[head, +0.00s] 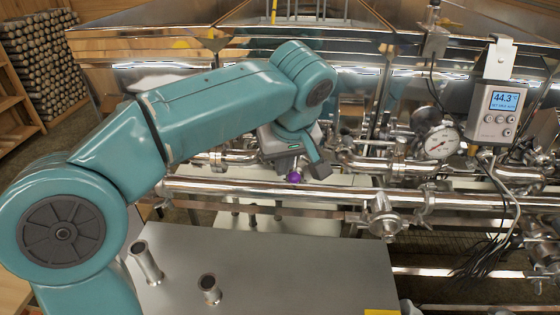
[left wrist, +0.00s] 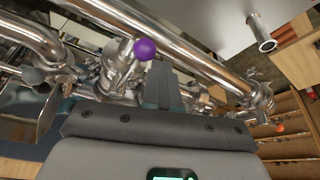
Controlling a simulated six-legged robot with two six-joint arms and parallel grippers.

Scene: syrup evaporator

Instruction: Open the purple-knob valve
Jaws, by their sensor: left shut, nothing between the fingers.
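The purple knob (head: 294,177) is a small ball at the valve on the steel piping, just below and left of my left gripper (head: 318,168) in the head view. In the left wrist view the purple knob (left wrist: 145,49) shows just beyond and left of the tips of my left gripper (left wrist: 162,72). The fingers are shut with nothing between them. They look close beside the knob; I cannot tell whether they touch it. The valve body (left wrist: 122,55) shows partly in the left wrist view, and my gripper hides most of it in the head view. My right gripper is out of view.
Long steel pipes (head: 330,191) run across below the knob. A pressure gauge (head: 437,143) and a digital display box (head: 494,113) are to the right. A grey table (head: 290,275) in front holds two short pipe fittings (head: 148,264).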

